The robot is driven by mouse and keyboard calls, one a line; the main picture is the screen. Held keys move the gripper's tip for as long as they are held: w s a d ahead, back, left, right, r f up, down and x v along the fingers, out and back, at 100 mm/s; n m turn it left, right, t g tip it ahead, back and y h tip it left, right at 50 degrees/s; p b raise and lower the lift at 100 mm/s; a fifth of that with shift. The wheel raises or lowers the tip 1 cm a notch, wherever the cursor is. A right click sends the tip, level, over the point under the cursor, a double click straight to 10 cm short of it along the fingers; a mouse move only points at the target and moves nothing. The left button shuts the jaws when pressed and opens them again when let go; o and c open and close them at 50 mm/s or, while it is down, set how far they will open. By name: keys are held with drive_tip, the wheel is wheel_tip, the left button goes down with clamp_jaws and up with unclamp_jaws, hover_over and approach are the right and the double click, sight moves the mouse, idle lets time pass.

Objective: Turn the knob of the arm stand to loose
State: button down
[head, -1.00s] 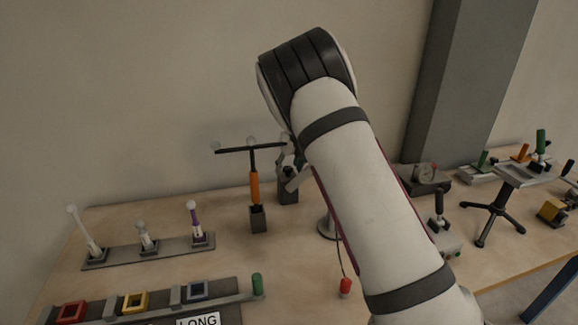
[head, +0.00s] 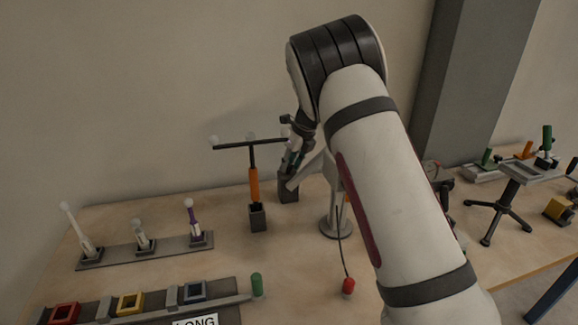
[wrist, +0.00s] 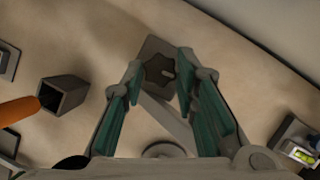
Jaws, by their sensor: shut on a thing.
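The arm stand (head: 333,222) has a grey post on a round base, with a pale arm slanting left to a dark block. In the wrist view its dark, star-shaped knob (wrist: 159,72) sits on a grey plate, with a small light mark on its right side. My gripper (wrist: 158,66) has its two teal-padded fingers on either side of the knob, shut on it. In the head view my gripper (head: 290,166) points down at the dark block, and the knob is hidden there.
A T-shaped stand with an orange handle (head: 254,184) is close on the left. A red piece (head: 348,286) hangs on a cord in front of the stand. A black tripod stand (head: 503,195) is to the right.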

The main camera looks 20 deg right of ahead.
drive_tip(key=n+b, duration=0.1)
drive_tip(key=n, duration=0.1)
drive_tip(key=n+g+y+b, duration=0.1)
drive_tip(key=n, duration=0.1)
drive_tip(key=shift+w+d+f+n+b, duration=0.1)
drive_tip(key=shift+w+d+n+b, duration=0.1)
drive_tip(key=shift+n+b, duration=0.15)
drive_tip(key=n+g+y+b, duration=0.1)
drive_tip(key=n, duration=0.2)
drive_tip(key=shift+w+n+b, duration=0.1)
drive_tip(key=shift+n+b, duration=0.15)
drive_tip(key=shift+b, duration=0.15)
drive_tip(key=n+g+b, duration=0.1)
drive_tip(key=n, duration=0.2)
drive_tip(key=shift+w+d+n+g+b, duration=0.1)
drive_tip(key=shift+w+n+g+b, duration=0.05)
drive_tip(key=shift+n+g+b, duration=0.2)
drive_tip(key=n+g+b, duration=0.2)
drive_tip(key=n, duration=0.2)
drive_tip(key=shift+w+n, duration=0.1)
drive_tip(key=shift+n, duration=0.25)
drive_tip(key=c, duration=1.2)
unclamp_jaws()
drive_tip(key=shift+c, duration=0.2)
